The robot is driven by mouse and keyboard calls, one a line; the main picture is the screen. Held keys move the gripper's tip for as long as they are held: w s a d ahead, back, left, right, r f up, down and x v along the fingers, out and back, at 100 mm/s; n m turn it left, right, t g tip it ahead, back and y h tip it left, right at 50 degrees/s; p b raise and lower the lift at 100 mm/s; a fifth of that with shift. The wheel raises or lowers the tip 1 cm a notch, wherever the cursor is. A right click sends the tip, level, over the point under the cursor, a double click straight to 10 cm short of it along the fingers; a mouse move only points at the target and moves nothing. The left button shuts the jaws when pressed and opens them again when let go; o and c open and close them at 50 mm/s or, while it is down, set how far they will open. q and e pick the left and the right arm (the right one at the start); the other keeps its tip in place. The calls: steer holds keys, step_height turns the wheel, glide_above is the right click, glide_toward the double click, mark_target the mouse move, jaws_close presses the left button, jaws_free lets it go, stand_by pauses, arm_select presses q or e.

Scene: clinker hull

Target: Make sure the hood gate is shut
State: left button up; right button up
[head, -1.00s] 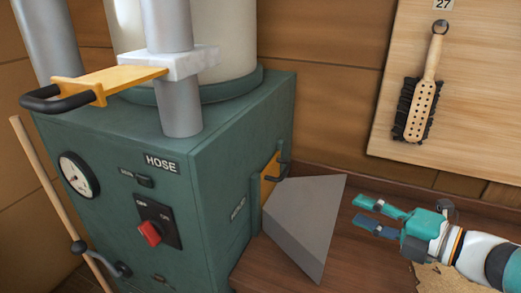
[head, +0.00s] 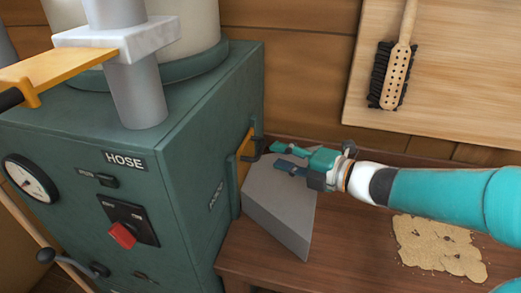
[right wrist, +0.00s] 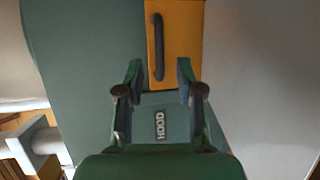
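The hood gate (head: 244,150) is a yellow plate with a dark bar handle on the right side of the green cabinet, beside the grey hood (head: 278,205). In the right wrist view the yellow plate (right wrist: 185,40) and its handle (right wrist: 157,46) lie just ahead, with a HOOD label (right wrist: 160,125) nearer me. My right gripper (head: 270,155) is open and empty, above the grey hood. Its fingers (right wrist: 159,72) stand either side of the handle's line in the wrist view; I cannot tell whether they touch it. My left gripper is not in view.
The green cabinet (head: 165,190) carries a HOSE label, gauge and red switch. Another yellow gate (head: 45,72) sticks out from a white block (head: 115,33) on a pipe. A brush (head: 395,75) hangs on a board. Sawdust (head: 440,246) lies on the wooden bench.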

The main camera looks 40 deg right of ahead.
mark_target(261, 148)
steer(key=x, duration=0.6)
steer(key=shift+w+a+f, duration=0.1)
steer(key=shift+w, duration=0.1)
jaws_close()
